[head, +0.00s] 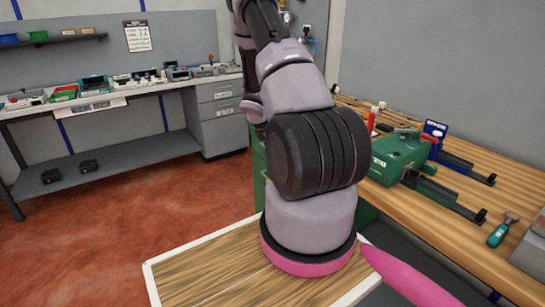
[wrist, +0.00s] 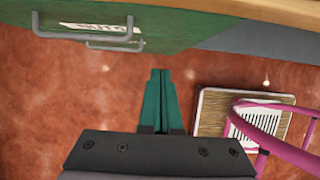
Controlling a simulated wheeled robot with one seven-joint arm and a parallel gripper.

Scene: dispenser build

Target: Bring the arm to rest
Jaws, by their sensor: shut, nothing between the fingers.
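My gripper (wrist: 160,74) shows in the wrist view with its two green fingers together and nothing between them. It hangs in free space above the red-brown floor (wrist: 60,85), just in front of a green drawer front (wrist: 180,30). My arm stands folded in the middle of the head view. The gripper itself is not visible in that view.
A wooden workbench (head: 460,215) runs along the right, carrying a green machine (head: 398,155), a blue item (head: 434,130) and a teal-handled tool (head: 502,231). A grey bench (head: 150,93) with small parts stands at the far left. Open floor lies between.

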